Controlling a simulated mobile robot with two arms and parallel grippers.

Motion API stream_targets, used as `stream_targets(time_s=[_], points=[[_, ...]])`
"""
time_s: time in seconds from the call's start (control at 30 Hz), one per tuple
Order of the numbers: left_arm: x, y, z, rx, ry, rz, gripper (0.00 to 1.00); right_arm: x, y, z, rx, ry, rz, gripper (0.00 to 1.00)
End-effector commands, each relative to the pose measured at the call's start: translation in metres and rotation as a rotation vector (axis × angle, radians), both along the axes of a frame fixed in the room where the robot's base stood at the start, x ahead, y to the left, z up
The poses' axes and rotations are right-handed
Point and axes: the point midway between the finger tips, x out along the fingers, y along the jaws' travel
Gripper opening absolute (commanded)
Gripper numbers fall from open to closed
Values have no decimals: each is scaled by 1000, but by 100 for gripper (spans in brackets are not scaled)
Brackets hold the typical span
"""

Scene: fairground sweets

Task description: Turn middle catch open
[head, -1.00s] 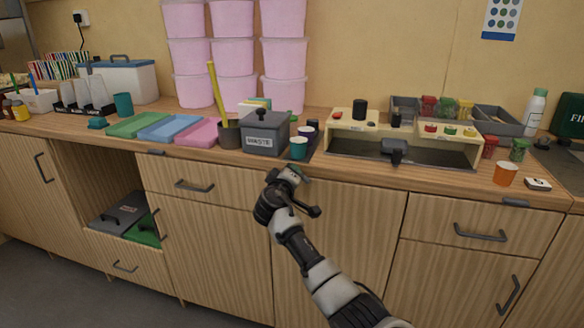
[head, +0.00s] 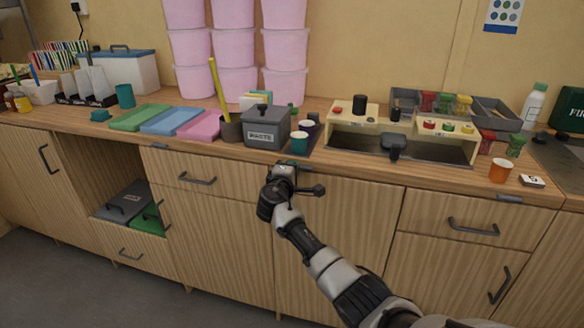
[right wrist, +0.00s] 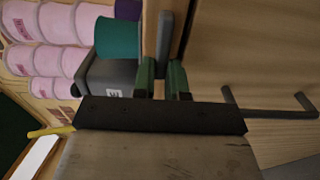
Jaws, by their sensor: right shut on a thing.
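The middle catch, a small grey bar (right wrist: 165,45), shows between the green fingertips in the right wrist view, at the worktop's front edge. My right gripper (right wrist: 162,80) is shut on it. In the head view my right gripper (head: 286,166) is at the counter edge below the waste bin and largely hides the catch. Two similar grey catches sit along the same edge, one to the left (head: 158,146) and one to the right (head: 509,199). My left gripper is not in view.
A grey waste bin (head: 266,131) and a teal cup (head: 299,142) stand close behind the gripper on the worktop. A drawer handle (head: 197,180) sticks out to the left, and it also shows in the right wrist view (right wrist: 270,111). The floor in front is clear.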

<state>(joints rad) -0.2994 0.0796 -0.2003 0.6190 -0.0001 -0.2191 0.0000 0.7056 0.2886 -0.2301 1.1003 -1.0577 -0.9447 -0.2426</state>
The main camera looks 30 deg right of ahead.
Motion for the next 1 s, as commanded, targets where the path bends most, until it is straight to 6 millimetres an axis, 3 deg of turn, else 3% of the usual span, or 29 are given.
stream_targets(time_s=[0.4,0.43,0.57,1.0], points=[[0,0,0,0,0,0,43,0,1,-2,-6,9,1,0],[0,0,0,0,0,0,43,0,1,-2,-6,9,1,17],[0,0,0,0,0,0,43,0,0,-1,-5,8,1,37],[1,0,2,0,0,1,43,-6,9,-1,-5,6,3,38]])
